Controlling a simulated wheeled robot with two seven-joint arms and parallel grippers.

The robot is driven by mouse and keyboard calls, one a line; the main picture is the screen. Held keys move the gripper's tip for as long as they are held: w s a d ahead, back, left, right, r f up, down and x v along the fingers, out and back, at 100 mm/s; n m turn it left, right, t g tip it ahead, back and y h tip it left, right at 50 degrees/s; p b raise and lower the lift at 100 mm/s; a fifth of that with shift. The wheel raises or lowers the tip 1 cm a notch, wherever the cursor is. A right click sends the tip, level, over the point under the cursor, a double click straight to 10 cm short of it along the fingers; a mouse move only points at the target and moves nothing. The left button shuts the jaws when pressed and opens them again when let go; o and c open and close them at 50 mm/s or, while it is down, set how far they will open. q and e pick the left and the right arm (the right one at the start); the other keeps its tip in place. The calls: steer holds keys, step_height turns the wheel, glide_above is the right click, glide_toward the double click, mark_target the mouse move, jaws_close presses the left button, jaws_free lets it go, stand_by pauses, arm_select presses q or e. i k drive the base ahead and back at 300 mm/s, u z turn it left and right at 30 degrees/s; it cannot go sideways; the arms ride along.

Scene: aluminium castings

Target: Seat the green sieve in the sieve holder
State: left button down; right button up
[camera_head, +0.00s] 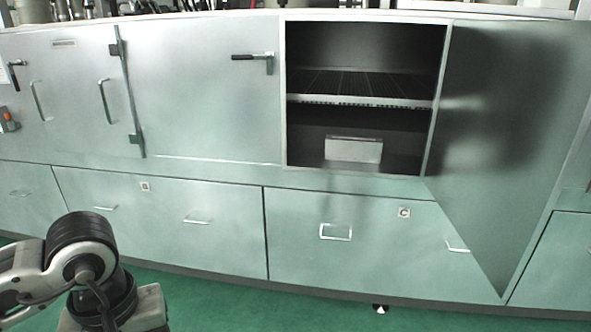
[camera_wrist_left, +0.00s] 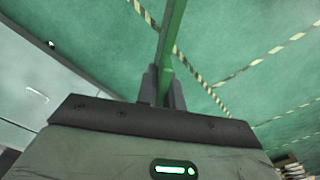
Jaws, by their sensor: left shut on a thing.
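In the left wrist view my left gripper (camera_wrist_left: 163,86) is shut on a thin green piece (camera_wrist_left: 173,32), which I take to be the green sieve. It shows nearly edge-on as a narrow strip running up out of the frame, so its full shape is hidden. In the head view my left arm is at the lower left, and its fingers and the sieve are out of view. I see nothing that I can clearly name as the sieve holder. My right gripper is in neither view.
A long metal cabinet (camera_head: 200,110) spans the head view. One compartment stands open, with a wire shelf (camera_head: 365,84) and a small metal box (camera_head: 353,150) inside. Its open door (camera_head: 500,140) juts out at the right. The green floor (camera_wrist_left: 245,45) has striped tape lines.

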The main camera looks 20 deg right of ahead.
mark_target(341, 148)
steer(key=z, duration=1.15)
steer(key=i, duration=0.3)
